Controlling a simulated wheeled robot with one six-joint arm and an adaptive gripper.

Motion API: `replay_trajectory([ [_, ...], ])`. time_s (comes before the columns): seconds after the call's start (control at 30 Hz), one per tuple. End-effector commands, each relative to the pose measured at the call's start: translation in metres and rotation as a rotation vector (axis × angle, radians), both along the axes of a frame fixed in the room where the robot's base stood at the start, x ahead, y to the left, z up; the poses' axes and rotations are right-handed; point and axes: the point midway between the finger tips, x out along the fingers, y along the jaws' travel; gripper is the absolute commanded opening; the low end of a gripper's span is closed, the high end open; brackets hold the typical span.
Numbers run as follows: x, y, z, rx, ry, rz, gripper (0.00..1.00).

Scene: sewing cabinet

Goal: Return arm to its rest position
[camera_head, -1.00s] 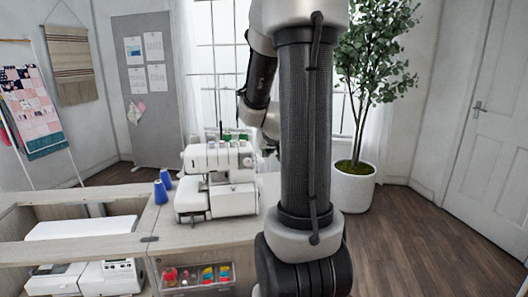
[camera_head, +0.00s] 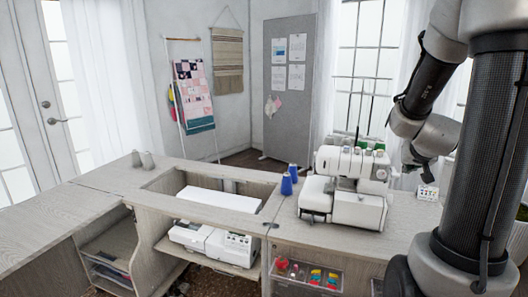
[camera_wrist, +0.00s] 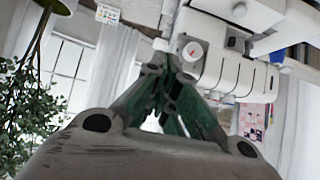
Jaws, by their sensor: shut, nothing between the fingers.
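My gripper shows in the wrist view (camera_wrist: 172,75), its dark fingers drawn together with nothing between them. In the head view my arm stands at the right side, folded, and its end hangs beside the right side of the white serger (camera_head: 345,208). I cannot make out the fingertips clearly there. The serger also fills the upper right of the wrist view (camera_wrist: 232,75), apart from the fingers as far as I can tell.
The serger stands on a wooden cabinet (camera_head: 300,240). Two blue spools (camera_head: 287,184) stand left of it. A white sewing machine (camera_head: 215,240) sits in the cabinet's lowered bay. A bin of coloured thread (camera_head: 305,277) is below. A plant (camera_wrist: 40,100) shows in the wrist view.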

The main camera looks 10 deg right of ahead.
Motion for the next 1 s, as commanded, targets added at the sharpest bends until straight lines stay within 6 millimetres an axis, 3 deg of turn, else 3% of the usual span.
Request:
replay_trajectory([
  [0.17, -0.015, 0.021, -0.027, 0.125, 0.102, 0.014, 0.0],
  [0.23, -0.032, 0.039, -0.044, 0.203, 0.192, 0.031, 0.0],
  [0.33, -0.063, 0.071, -0.048, 0.294, 0.316, 0.072, 0.0],
  [0.5, -0.121, 0.138, -0.024, 0.359, 0.515, 0.191, 0.0],
  [0.7, -0.186, 0.19, 0.018, 0.282, 0.643, 0.348, 0.0],
  [0.8, -0.197, 0.205, 0.035, 0.214, 0.612, 0.429, 0.0],
  [1.0, -0.197, 0.225, 0.056, 0.147, 0.517, 0.534, 0.0],
])
